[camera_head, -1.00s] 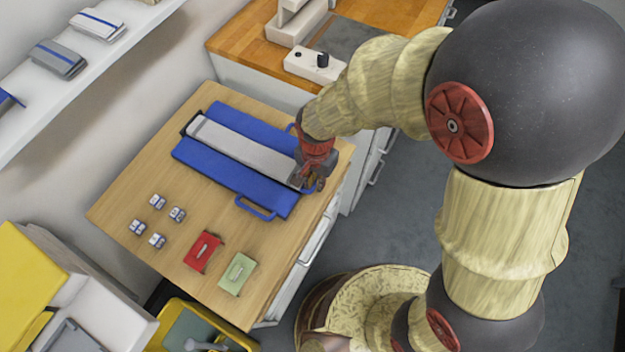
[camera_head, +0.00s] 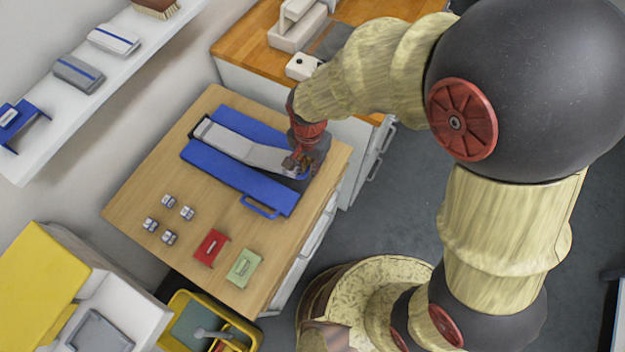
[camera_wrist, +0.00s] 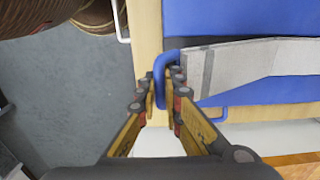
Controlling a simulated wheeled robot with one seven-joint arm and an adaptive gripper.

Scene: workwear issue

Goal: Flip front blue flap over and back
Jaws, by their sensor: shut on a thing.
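The folding board lies on the wooden table, with a blue side flap (camera_head: 240,180) on the near side and another (camera_head: 252,124) on the far side. A long grey folded garment (camera_head: 235,146) lies along the middle and bends upward towards its right end. My gripper (camera_head: 297,165) is at that end. In the wrist view my fingertips (camera_wrist: 163,95) are shut on the blue handle (camera_wrist: 158,68) of the front flap, beside the end of the garment (camera_wrist: 225,65). The front flap's panel is mostly hidden beneath the garment.
Several small light packets (camera_head: 168,238), a red item (camera_head: 211,246) and a green item (camera_head: 243,268) lie on the table's left front. A near side-flap handle (camera_head: 258,207) sticks out. A yellow-rimmed bin (camera_head: 180,300) stands below. A wall shelf (camera_head: 70,105) holds folded garments.

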